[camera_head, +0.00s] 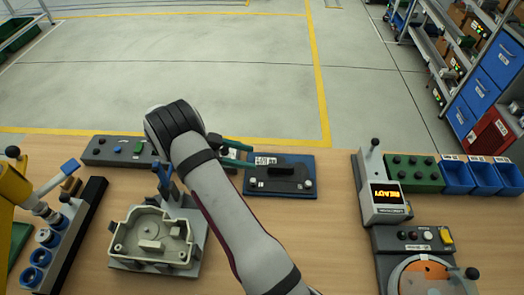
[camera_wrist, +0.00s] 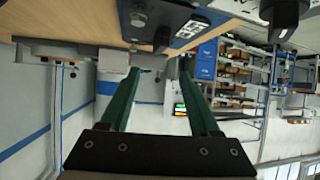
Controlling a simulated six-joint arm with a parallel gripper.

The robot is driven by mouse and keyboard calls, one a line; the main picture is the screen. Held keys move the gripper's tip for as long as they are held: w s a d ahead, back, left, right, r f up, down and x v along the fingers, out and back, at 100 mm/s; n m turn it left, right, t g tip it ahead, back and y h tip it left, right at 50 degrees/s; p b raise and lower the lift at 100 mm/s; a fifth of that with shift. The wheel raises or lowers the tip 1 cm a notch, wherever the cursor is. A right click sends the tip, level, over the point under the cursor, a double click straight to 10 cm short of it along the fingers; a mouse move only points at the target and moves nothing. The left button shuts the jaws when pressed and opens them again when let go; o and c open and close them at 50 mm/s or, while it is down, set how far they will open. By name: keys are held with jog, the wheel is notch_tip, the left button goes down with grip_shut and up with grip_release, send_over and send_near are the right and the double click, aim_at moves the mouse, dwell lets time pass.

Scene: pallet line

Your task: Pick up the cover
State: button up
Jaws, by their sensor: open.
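A dark grey, flat piece with a raised black bar (camera_head: 281,172) lies on a blue plate (camera_head: 262,189) at the back middle of the table; it may be the cover, but I cannot tell for sure. My gripper (camera_head: 240,146) is mostly hidden behind my arm, with a green finger showing just left of and behind the blue plate. In the wrist view, the two green fingers of my gripper (camera_wrist: 160,72) are apart with nothing between them. The blue plate (camera_wrist: 203,30) shows at the top of that view, beyond the fingertips.
A beige open housing (camera_head: 150,240) sits on a grey fixture at the front left. A grey button box (camera_head: 118,151) stands behind it. A display unit (camera_head: 383,195), a green block (camera_head: 412,172) and blue bins (camera_head: 457,175) stand at the right. The table between plate and display is clear.

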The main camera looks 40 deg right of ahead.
aim_at(280, 166)
jog(key=x, duration=1.2)
jog(key=shift+s+a+f, duration=0.15)
jog(key=shift+a+f, duration=0.1)
jog(key=shift+f, duration=0.05)
grip_shut()
